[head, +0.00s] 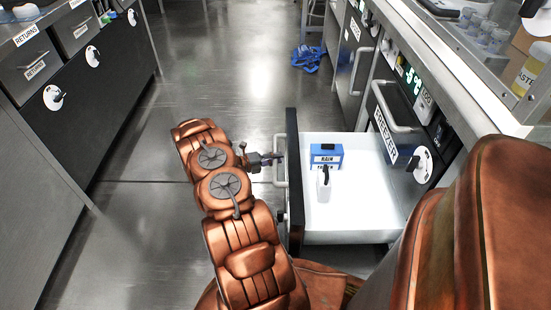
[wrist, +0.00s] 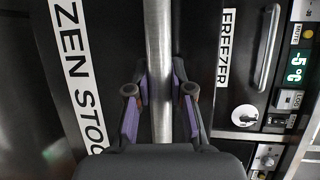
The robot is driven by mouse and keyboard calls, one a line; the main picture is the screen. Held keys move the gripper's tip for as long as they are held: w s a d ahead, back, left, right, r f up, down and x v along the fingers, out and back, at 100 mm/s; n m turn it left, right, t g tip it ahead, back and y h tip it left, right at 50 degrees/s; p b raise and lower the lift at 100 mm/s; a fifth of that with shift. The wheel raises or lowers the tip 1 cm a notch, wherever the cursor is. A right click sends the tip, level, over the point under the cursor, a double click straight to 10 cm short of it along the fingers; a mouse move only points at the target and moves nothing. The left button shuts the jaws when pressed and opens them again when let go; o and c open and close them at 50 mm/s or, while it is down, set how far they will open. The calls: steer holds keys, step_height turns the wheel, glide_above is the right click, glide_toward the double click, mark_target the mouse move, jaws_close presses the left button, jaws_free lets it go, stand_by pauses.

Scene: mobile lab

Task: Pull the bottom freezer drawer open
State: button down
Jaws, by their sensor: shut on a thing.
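The freezer drawer (head: 355,237) is pulled out from the cabinet, with its white inside showing and its dark front facing left. A blue box (head: 326,153) and a small white item with a dark top (head: 323,186) are inside it. My gripper (head: 275,160) is at the drawer's bar handle (head: 281,172). In the wrist view, the handle (wrist: 159,40) runs between the purple-padded fingers of my gripper (wrist: 161,103), which is shut on it. A label reading "ZEN STOC" (wrist: 80,75) is on the drawer front, partly cut off.
Above the drawer is a panel labelled FREEZER (head: 385,137) with its own handle (head: 391,108). A blue crumpled cloth (head: 307,58) lies on the floor farther ahead. Dark cabinets (head: 100,100) line the left side.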

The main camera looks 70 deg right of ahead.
steer(key=c, duration=1)
jaws_free()
steer(key=shift+w, duration=0.15)
steer(key=v, duration=1.1)
steer(key=shift+w+a+r, duration=0.15)
steer(key=shift+w+a, duration=0.05)
steer(key=shift+a, duration=0.1)
